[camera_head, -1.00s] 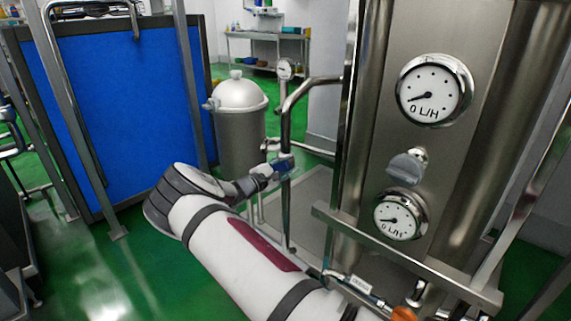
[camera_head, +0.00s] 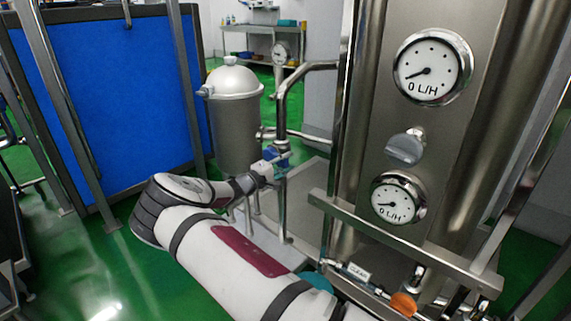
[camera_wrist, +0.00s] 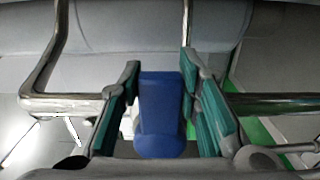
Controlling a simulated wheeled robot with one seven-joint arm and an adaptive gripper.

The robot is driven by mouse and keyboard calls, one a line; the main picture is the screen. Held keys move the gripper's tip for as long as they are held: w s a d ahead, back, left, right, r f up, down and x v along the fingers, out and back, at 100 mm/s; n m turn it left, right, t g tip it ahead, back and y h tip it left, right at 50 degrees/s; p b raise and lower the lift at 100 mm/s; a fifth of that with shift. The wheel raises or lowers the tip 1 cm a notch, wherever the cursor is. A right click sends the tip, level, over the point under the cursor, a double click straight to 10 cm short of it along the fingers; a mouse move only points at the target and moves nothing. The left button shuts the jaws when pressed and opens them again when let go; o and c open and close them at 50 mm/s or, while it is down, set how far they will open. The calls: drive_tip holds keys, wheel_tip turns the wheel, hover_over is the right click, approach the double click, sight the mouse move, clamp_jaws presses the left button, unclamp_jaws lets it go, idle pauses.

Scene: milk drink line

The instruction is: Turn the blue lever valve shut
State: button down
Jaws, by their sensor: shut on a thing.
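The blue lever (camera_wrist: 160,115) fills the middle of the wrist view, upright between the green-padded fingers of my gripper (camera_wrist: 163,110). My gripper is shut on it, though a narrow dark gap shows at its right side in this view. In the head view the blue lever (camera_head: 281,157) is a small patch on the upright steel pipe (camera_head: 281,118), partly hidden by my gripper (camera_head: 272,165). The valve body is mostly hidden there.
The steel column with gauges (camera_head: 432,67) stands close on the right. A domed tank (camera_head: 236,115) is behind the pipe, and a blue panel (camera_head: 110,95) is at the left. An orange handle (camera_head: 403,303) and a teal handle (camera_head: 318,282) are low near my arm.

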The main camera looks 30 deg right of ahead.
drive_tip(key=shift+f, duration=0.15)
drive_tip(key=c, duration=1.2)
unclamp_jaws()
drive_tip(key=shift+o, duration=0.2)
drive_tip(key=v, duration=1.2)
